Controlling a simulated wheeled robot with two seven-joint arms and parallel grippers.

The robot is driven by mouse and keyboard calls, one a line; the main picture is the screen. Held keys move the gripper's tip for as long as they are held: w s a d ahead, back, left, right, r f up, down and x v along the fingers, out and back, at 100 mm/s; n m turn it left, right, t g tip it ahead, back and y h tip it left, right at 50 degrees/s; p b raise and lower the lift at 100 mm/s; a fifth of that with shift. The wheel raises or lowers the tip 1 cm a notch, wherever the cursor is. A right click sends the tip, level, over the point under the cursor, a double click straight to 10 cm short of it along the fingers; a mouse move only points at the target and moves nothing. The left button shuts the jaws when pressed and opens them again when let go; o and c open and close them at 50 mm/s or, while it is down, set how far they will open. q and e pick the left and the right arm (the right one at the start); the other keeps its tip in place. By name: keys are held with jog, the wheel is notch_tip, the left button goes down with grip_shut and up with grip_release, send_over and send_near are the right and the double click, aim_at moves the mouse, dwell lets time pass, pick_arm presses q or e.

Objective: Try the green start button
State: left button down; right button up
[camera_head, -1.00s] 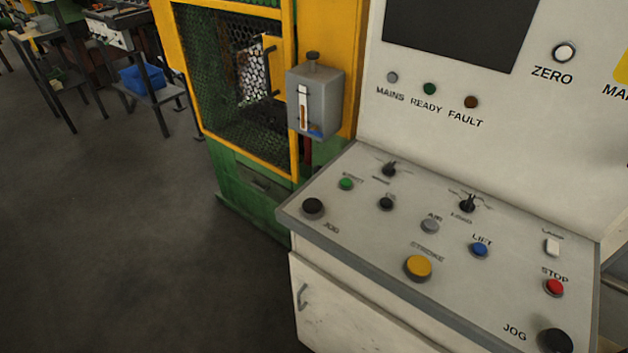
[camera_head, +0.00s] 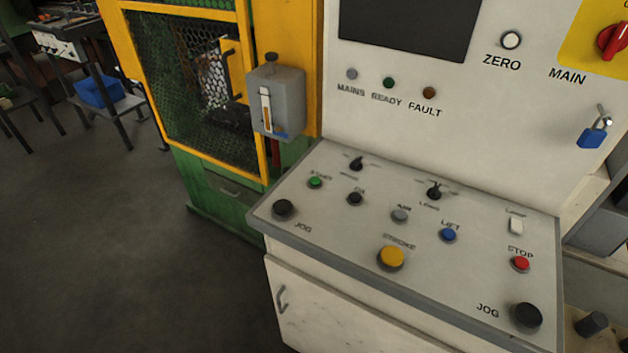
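The green start button (camera_head: 315,182) is a small round button near the far left of the sloped control panel (camera_head: 330,225). Its label above is blurred. It sits behind the left black jog button (camera_head: 284,208) and left of a small black button (camera_head: 355,198). Nothing covers it. Neither of my grippers shows in the head view.
The panel also holds a yellow stroke button (camera_head: 391,257), a blue lift button (camera_head: 448,234), a red stop button (camera_head: 521,263) and a right jog button (camera_head: 527,316). A grey box (camera_head: 277,102) on the yellow-framed cage stands behind left. Open floor (camera_head: 130,250) lies left.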

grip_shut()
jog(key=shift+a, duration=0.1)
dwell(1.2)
